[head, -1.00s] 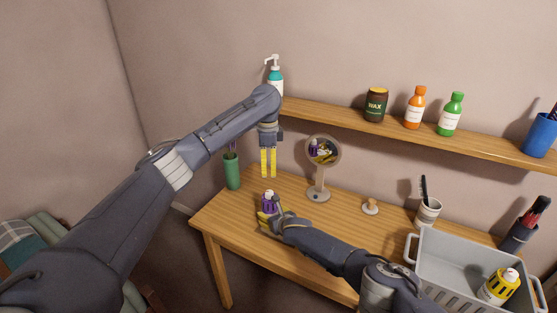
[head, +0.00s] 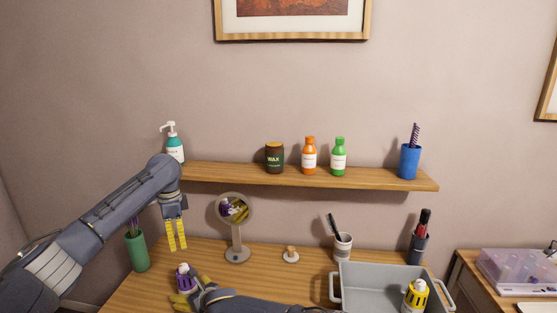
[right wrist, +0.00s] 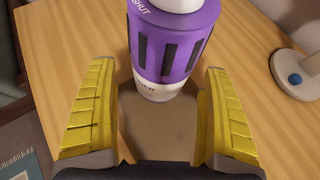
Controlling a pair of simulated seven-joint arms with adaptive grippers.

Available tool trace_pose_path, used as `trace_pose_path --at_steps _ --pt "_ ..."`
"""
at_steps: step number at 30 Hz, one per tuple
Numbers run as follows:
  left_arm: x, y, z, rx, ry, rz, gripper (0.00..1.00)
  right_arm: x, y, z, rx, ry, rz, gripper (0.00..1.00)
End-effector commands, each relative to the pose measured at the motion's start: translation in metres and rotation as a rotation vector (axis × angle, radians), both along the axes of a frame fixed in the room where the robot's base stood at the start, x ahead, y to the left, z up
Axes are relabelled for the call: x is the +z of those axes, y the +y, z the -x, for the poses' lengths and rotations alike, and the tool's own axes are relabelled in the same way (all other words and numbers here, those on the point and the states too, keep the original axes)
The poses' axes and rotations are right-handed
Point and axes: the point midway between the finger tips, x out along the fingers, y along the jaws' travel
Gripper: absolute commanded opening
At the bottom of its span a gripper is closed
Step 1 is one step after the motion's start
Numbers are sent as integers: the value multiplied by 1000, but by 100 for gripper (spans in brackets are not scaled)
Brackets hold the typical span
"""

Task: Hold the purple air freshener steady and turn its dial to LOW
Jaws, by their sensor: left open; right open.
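The purple air freshener (head: 184,275) stands upright on the wooden table at its left part, with a white top. In the right wrist view it (right wrist: 170,50) shows purple slotted sides and the word SHUT near its top. The top of the dial is cut off by the frame. My right gripper (right wrist: 158,75) is open, its yellow fingers either side of the freshener's lower part, with gaps showing. In the head view the right gripper (head: 187,300) is partly hidden low in the frame. My left gripper (head: 176,249) is open and empty, pointing down above the table behind the freshener.
A round mirror (head: 236,230), a wooden-topped stamp-like object (head: 290,255) and a brush cup (head: 342,248) stand on the table. A grey basket (head: 385,275) holds a yellow container (head: 416,296). A green vase (head: 137,250) is at the left. The shelf (head: 300,178) holds bottles.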

Motion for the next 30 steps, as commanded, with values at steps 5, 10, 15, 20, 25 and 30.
trace_pose_path --at_steps 5,10,15,20,25,30 --pt "0 0 0 0 0 0 52 9 -10 6 -2 -5 -4 83" --pt "0 0 0 0 0 0 52 16 -19 16 0 -5 -2 83" --pt "0 0 0 0 0 0 52 24 -31 26 0 -6 -1 83" --pt "0 0 0 0 0 0 52 33 -42 36 0 -6 -1 83" --pt "0 0 0 0 0 0 52 41 -54 47 -1 -5 -2 83" --pt "0 0 0 0 0 0 52 48 -62 55 -1 -5 -2 83"
